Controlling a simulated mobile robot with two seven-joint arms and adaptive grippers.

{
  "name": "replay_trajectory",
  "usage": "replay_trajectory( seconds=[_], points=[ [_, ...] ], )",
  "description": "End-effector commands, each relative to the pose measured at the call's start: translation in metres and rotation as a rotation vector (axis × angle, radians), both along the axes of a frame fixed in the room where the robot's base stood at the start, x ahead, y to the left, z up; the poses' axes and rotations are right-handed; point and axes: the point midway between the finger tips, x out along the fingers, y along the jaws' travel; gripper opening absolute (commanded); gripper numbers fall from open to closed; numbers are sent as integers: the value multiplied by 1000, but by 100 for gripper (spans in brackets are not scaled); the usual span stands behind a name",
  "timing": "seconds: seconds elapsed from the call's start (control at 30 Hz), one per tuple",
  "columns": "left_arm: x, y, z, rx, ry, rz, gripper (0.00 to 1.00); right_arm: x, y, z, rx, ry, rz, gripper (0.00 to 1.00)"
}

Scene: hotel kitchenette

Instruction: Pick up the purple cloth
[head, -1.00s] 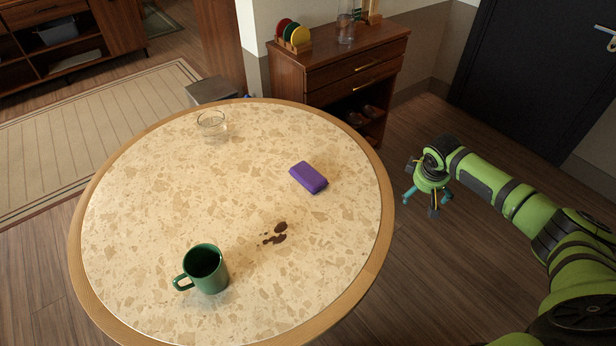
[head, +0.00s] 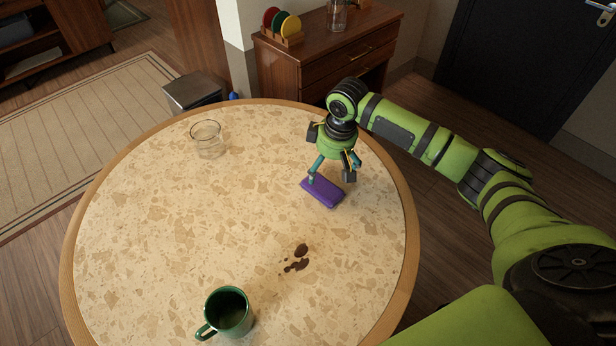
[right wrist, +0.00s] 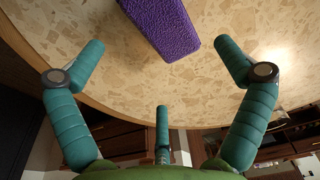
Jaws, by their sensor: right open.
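The purple cloth (head: 322,190) is a folded, thick block lying on the right part of the round table. It also shows in the right wrist view (right wrist: 165,26) at the top, beyond the fingers. My right gripper (head: 334,174) is above the cloth, its fingers spread on either side in the head view. It is open and empty; the right wrist view shows its teal fingers (right wrist: 162,80) wide apart with clear space between them and the cloth. Whether any finger touches the cloth is hard to tell. My left gripper is not in view.
The round speckled table (head: 190,220) holds a green mug (head: 229,313) at the front, a clear glass (head: 207,140) at the back left and a dark brown spill (head: 298,260) in front of the cloth. A wooden cabinet (head: 330,52) stands behind. The table's middle is clear.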

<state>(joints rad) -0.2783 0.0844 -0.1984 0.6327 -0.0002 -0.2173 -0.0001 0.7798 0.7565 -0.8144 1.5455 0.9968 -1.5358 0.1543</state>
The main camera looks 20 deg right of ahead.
Motion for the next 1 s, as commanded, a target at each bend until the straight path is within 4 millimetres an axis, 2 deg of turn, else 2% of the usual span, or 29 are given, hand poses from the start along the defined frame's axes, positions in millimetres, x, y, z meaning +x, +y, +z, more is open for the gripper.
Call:
replay_trajectory(
  seconds=[0.27, 0.43, 0.57, 0.8, 0.83, 0.93, 0.97, 1.0],
  points=[
    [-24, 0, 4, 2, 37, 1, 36, 1, 1, -28, -1, 4, -1, 100],
    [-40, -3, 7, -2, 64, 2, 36, 1, 3, -56, 0, 4, 0, 100],
    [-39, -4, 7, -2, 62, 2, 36, 3, 3, -68, -2, 1, 0, 100],
    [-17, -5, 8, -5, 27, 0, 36, 4, 3, -70, -2, 1, 0, 100],
    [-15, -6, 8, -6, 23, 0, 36, 4, 3, -70, -2, 1, 0, 96],
    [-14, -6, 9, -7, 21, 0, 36, 3, 3, -70, -2, 1, 0, 56],
    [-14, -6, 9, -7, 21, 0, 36, 3, 3, -70, -2, 1, 0, 48],
    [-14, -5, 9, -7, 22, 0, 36, 3, 3, -70, -2, 1, 0, 47]
  ],
)
